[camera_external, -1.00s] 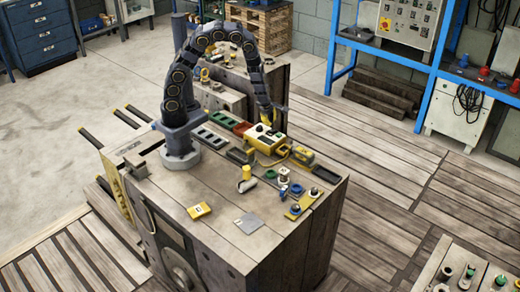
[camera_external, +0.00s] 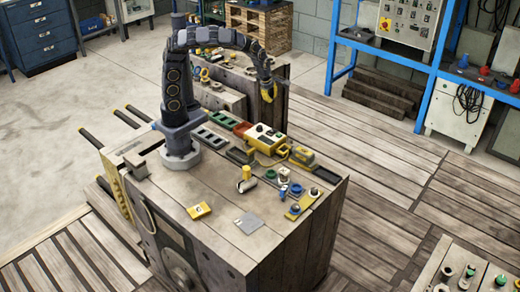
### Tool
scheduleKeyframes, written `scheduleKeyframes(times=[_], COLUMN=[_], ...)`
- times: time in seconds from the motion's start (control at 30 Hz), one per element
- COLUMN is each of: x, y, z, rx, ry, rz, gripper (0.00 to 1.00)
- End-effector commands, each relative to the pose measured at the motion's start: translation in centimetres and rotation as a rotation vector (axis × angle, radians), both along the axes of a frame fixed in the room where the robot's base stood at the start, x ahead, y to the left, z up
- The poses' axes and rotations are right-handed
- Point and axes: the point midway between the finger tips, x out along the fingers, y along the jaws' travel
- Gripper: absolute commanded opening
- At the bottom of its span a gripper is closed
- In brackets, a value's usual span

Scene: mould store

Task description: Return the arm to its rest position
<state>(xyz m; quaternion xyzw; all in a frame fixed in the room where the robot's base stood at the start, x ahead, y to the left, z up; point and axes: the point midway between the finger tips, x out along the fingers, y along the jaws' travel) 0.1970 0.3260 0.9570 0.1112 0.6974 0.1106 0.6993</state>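My arm (camera_external: 176,90) stands on the back left of the wooden-topped block. Its upper part reaches out to the right, nearly level, and its end bends down. My gripper (camera_external: 268,95), with yellow at its fingers, hangs in the air above and behind the yellow control box (camera_external: 265,138). It is clear of the box. The fingers are too small to tell whether they are open or shut, and I see nothing held in them.
A second block (camera_external: 225,103) stands behind. A blue rack (camera_external: 425,80) is at right.

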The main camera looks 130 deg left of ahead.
Motion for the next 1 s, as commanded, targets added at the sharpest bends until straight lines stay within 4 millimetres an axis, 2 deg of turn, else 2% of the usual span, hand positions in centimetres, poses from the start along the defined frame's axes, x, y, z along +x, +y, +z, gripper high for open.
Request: scheduleKeyframes(times=[0.17, 0.77, 0.87, 0.97, 1.0], x=[-0.1, 0.0, 0.8, 2.5, 3.1], y=[0.0, -0.1, -1.5, -5.0, -7.0], z=[0.9, 1.0, 1.6, 3.2, 4.0], rx=[0.001, -0.002, -0.018, -0.054, -0.076], ry=[0.002, 0.002, 0.014, 0.046, 0.063], rz=[0.003, -0.008, -0.094, -0.322, -0.452], gripper=[0.0, 0.0, 0.0, 0.0, 0.0])
